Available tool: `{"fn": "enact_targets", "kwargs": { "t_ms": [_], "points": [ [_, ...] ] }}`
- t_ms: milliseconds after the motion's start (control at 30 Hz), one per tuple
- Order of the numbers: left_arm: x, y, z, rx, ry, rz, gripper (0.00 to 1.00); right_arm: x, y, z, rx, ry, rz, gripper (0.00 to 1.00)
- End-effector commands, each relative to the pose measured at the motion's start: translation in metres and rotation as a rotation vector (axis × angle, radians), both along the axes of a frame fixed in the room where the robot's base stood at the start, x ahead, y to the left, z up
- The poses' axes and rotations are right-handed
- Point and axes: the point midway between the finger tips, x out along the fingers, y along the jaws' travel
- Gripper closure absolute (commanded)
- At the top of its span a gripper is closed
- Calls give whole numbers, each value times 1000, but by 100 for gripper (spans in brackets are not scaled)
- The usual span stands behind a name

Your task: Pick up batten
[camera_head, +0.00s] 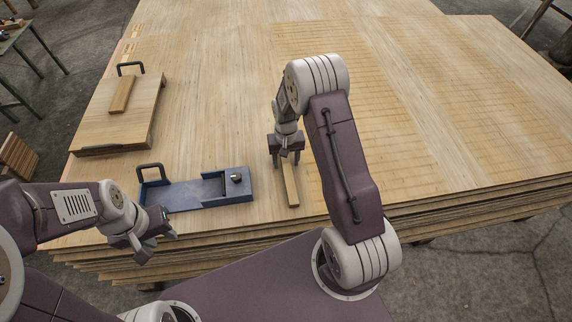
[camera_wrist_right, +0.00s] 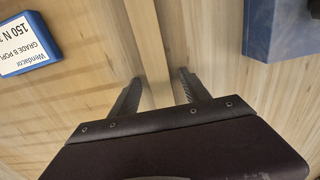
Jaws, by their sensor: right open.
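The batten (camera_head: 291,190) is a pale narrow wooden strip lying on the veneer stack, to the right of the blue tray. My right gripper (camera_head: 286,163) is open over its far end, pointing down. In the right wrist view the batten (camera_wrist_right: 146,40) runs between the two spread fingers (camera_wrist_right: 162,77), not gripped. I cannot tell how far down beside it the fingertips reach. My left gripper (camera_head: 154,246) is open and empty, near the front left edge of the stack.
The blue tray (camera_head: 185,195) has a black handle and a dark rounded item. A wooden board (camera_head: 98,118) with a handle bears another wooden block (camera_head: 123,93) at far left. A blue labelled block (camera_wrist_right: 30,48) shows in the wrist view. The veneer stack's far right (camera_head: 440,80) is clear.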

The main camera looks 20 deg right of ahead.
Motion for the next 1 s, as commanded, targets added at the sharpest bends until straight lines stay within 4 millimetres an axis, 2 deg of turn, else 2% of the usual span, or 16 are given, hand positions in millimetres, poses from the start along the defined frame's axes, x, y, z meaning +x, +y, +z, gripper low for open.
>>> {"fn": "enact_targets", "kwargs": {
  "t_ms": [33, 67, 233, 567, 667, 833, 1000],
  "points": [
    [0, 0, 0, 0, 0, 0, 64, 0, 0, 0, 0, 0, 0, 45],
    [0, 0, 0, 0, 0, 0, 64, 0, 0, 0, 0, 0, 0, 51],
    [0, 0, 0, 0, 0, 0, 64, 0, 0, 1, 0, 1, 0, 98],
    [0, 0, 1, 0, 0, 0, 64, 0, 0, 3, 0, 0, 0, 100],
    [0, 0, 4, 0, 0, 0, 64, 0, 0, 12, 0, 0, 0, 100],
    [0, 0, 12, 0, 0, 0, 64, 1, 0, 45, 0, -4, 0, 100],
    [0, 0, 16, 0, 0, 0, 64, -12, 37, 67, 0, -1, 6, 100]
  ]
}}
